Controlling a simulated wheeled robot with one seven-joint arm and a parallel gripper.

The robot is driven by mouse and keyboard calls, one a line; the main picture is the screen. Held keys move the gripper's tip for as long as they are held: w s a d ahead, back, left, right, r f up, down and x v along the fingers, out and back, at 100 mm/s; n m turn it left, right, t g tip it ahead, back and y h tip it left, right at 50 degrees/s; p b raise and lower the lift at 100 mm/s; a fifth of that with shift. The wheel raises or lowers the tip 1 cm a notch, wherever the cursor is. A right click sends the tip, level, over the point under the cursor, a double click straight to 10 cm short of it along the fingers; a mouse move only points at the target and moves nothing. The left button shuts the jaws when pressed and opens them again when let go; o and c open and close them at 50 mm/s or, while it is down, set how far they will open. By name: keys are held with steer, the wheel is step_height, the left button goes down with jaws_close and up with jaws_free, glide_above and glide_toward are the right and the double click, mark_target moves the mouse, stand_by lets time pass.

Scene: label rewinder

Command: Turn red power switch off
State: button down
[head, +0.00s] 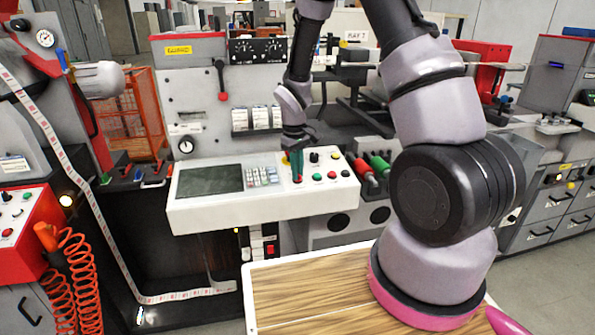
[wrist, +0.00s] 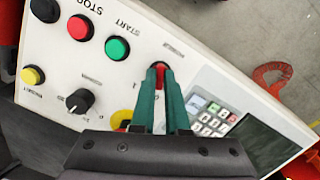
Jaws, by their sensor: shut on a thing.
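The red power switch (wrist: 160,64) shows as a small red part at my fingertips in the wrist view, on the white control panel (wrist: 140,20). It also peeks out under the fingertips in the head view (head: 297,180). My gripper (wrist: 160,72) has its two green fingers close together on this switch, and they hide most of it. In the head view, my gripper (head: 297,173) points down onto the panel's right half. I cannot read the label beside the switch, and its on or off position is hidden.
Close to the fingers are a green START button (wrist: 117,47), a red STOP button (wrist: 80,27), a black knob (wrist: 80,100) and a yellow button (wrist: 33,75). A keypad (wrist: 207,117) and dark screen (head: 210,180) lie on the other side. A wooden tabletop (head: 290,300) stands in front.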

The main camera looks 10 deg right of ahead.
steer(key=c, duration=0.9)
jaws_free()
steer(key=r, duration=1)
steer(key=shift+s+a+r, duration=0.15)
steer(key=shift+a+r, duration=0.15)
steer(key=shift+r, duration=0.05)
